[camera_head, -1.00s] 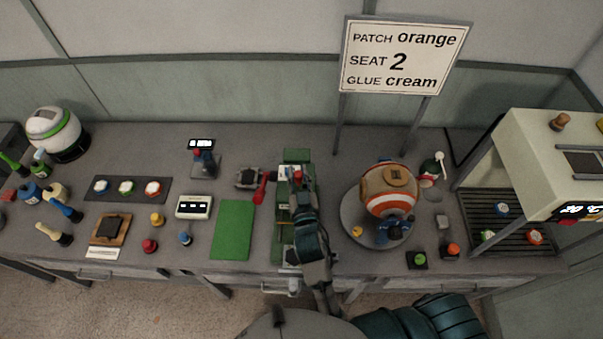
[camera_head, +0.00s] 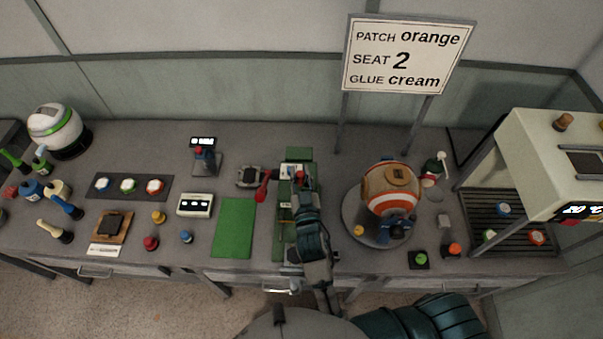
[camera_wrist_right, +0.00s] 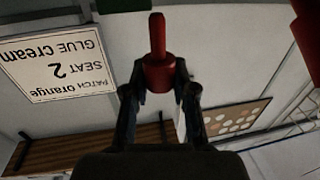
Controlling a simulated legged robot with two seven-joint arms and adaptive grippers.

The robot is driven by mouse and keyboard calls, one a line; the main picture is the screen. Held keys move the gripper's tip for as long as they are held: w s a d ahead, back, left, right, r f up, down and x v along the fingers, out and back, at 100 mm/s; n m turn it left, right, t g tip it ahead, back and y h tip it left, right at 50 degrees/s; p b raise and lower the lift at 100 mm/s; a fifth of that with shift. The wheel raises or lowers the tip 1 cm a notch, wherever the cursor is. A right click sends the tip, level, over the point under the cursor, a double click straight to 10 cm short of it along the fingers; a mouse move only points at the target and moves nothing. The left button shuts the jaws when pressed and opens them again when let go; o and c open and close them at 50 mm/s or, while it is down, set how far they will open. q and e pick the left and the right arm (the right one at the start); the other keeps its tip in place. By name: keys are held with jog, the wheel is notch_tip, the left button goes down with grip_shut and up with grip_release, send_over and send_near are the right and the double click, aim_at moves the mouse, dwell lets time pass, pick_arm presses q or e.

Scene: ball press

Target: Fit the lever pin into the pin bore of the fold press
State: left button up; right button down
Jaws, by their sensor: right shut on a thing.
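The red lever pin (camera_wrist_right: 158,58) is held between the fingertips of my right gripper (camera_wrist_right: 158,88) in the right wrist view. Its thin end points up in that picture, away from the gripper. The right gripper (camera_head: 301,186) is over the green fold press (camera_head: 297,154) in the head view. My arm covers much of the press, and the pin bore cannot be made out. A red lever-like part (camera_head: 263,187) sticks out at the press's left side. Whether the pin touches the press cannot be told. My left gripper is not in view.
A green mat (camera_head: 235,228) lies left of the press. An orange-and-white ball (camera_head: 391,190) sits on a round grey stand (camera_head: 350,217) to the right. A sign (camera_head: 407,55) stands behind. Small stampers and a white display box (camera_head: 194,205) lie further left.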

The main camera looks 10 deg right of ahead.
jog(key=shift+a+r, duration=0.15)
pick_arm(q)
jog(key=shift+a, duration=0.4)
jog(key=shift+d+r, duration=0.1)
pick_arm(e)
jog(key=shift+d, duration=0.35)
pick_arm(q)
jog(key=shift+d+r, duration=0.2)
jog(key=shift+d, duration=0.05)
pick_arm(e)
jog(key=shift+d, duration=0.2)
pick_arm(q)
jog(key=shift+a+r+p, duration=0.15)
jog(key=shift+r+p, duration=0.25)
jog(key=shift+p, duration=0.25)
pick_arm(e)
jog(key=shift+d, duration=0.25)
jog(key=shift+d, duration=0.3)
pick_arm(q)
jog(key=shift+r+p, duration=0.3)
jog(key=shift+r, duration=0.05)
pick_arm(e)
jog(key=shift+y, duration=0.3)
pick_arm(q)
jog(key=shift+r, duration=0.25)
pick_arm(e)
jog(key=shift+d, duration=0.1)
